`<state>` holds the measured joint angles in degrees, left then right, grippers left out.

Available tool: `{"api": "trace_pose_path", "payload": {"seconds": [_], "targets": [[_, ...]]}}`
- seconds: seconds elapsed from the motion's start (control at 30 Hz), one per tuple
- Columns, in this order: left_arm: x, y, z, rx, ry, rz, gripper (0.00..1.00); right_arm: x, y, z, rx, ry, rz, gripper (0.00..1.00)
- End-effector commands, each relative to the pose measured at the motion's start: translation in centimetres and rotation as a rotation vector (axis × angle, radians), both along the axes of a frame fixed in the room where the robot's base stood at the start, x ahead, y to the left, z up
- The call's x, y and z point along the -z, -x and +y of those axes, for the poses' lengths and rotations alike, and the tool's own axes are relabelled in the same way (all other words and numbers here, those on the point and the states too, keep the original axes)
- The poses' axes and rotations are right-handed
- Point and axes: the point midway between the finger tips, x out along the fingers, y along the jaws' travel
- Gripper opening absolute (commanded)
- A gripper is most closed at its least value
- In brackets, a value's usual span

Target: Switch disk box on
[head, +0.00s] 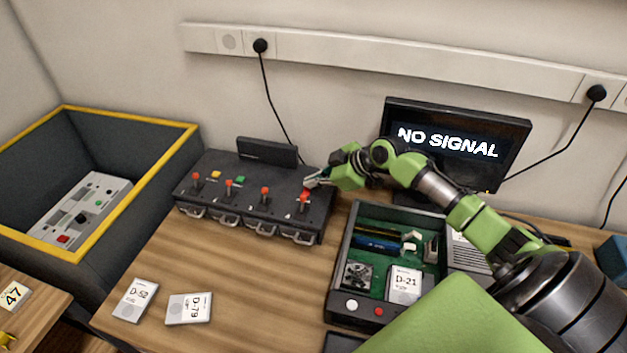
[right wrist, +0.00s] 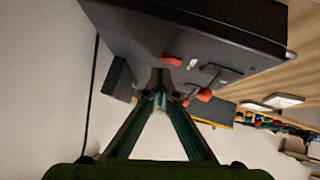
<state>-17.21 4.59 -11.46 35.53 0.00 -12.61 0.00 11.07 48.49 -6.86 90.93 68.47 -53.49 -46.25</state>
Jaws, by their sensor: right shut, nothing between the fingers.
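The disk box (head: 260,185) is a dark box on the wooden table, against the back wall. Its top has several red-tipped levers, a yellow button and a green button, and its front has a row of metal handles. A red switch (head: 306,193) sits at its right end; the right wrist view shows it as a small red piece (right wrist: 172,60). My right gripper (head: 312,182) is shut and empty, its fingertips close to this red switch; I cannot tell if they touch it. A red-tipped lever (right wrist: 204,95) is beside the fingertips. My left gripper is not in view.
An open computer case (head: 340,300) stands right of the disk box, before a monitor (head: 458,142) reading "NO SIGNAL". Disks D-52 (head: 135,300) and D-79 (head: 189,308) lie at the front left. A yellow-rimmed bin (head: 130,125) is on the left.

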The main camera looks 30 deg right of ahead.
Motion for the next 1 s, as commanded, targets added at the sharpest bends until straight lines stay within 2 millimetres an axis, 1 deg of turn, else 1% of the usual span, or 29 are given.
{"api": "trace_pose_path", "payload": {"seconds": [0.13, 0.47, 0.6, 0.63, 0.87, 1.0], "targets": [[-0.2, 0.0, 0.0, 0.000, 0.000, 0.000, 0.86, 0.8, -0.1, -0.1, 0.000, -0.001, 0.001, 0.00], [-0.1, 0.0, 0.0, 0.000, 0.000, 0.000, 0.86, 1.0, -0.1, -0.2, 0.000, 0.000, 0.000, 0.00], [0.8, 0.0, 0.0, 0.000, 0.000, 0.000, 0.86, 1.8, -0.3, -0.5, 0.001, -0.002, 0.002, 0.00], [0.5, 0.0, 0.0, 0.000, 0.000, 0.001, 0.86, 1.5, -0.3, -0.4, 0.000, -0.002, 0.002, 0.00], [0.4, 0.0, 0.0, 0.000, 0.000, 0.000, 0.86, 1.5, -0.2, -0.4, 0.000, -0.001, 0.004, 0.00], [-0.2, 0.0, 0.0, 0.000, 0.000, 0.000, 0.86, 1.3, 0.1, 0.0, -0.002, -0.001, 0.004, 0.00]]}}
